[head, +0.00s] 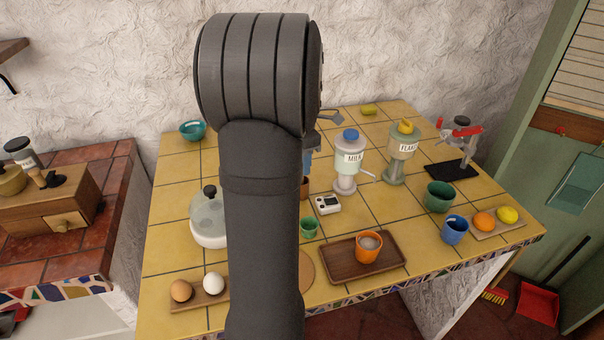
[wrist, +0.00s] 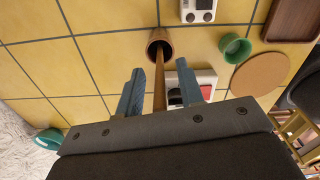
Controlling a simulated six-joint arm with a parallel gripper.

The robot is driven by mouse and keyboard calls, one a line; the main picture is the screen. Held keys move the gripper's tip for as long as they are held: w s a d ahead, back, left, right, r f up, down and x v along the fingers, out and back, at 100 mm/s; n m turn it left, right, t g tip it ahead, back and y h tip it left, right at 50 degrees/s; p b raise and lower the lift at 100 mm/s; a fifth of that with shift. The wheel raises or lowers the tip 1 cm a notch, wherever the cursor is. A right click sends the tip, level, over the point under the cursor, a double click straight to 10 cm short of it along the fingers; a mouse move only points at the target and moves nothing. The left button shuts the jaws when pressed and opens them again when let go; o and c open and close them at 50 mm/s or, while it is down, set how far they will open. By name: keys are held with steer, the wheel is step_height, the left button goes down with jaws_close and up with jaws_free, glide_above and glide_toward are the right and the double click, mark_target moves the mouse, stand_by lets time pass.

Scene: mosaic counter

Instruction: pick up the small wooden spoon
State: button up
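The wooden spoon (wrist: 159,85) shows in the wrist view as a thin, light brown handle. It rises out of a small brown pot (wrist: 160,37) towards the camera, and its far end is hidden by my gripper's body. My gripper (wrist: 160,68) is open, with one blue finger on each side of the handle and a visible gap on both sides. In the head view my arm hides the spoon and most of my gripper. Only a bit of blue finger and a sliver of the brown pot (head: 304,188) show beside my arm.
A white device (wrist: 205,79) lies close to the right finger in the wrist view. A green cup (head: 309,228), a white timer-like box (head: 327,204), the milk dispenser (head: 346,165) and a brown tray (head: 338,268) with an orange cup (head: 369,245) stand nearby on the yellow tiles.

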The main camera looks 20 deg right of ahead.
steer(key=shift+f, duration=0.1)
steer(key=shift+c, duration=0.2)
jaws_close()
